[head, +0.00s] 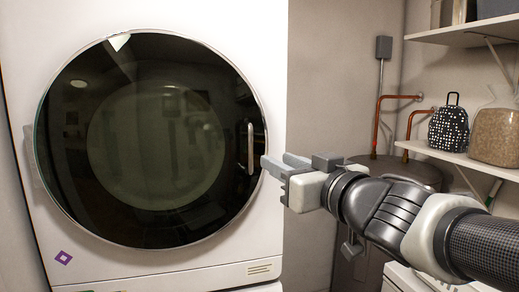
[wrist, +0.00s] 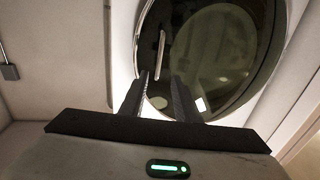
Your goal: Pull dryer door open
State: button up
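The dryer door (head: 150,140) is a round dark glass disc on the front of a white machine, and it looks shut. A slim upright metal handle (head: 250,148) sits near its right edge. My gripper (head: 272,162) is just right of the handle's lower part, with its fingers pointing at the door. In the wrist view my gripper (wrist: 160,80) is open with nothing held. The handle (wrist: 161,52) shows there ahead of the gap between the fingertips, its lower end close to the left finger. A small gap to the handle shows in the head view.
A shelf (head: 470,158) at right carries a dotted backpack (head: 449,128) and a tan container (head: 495,136). A dark tank (head: 398,170) with copper pipes stands behind my arm. A white appliance top (head: 425,283) is at lower right. The space before the door is clear.

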aim_at(252, 148)
jog(key=x, duration=1.4)
jog(key=shift+w+a, duration=0.1)
jog(key=shift+w, duration=0.15)
grip_shut()
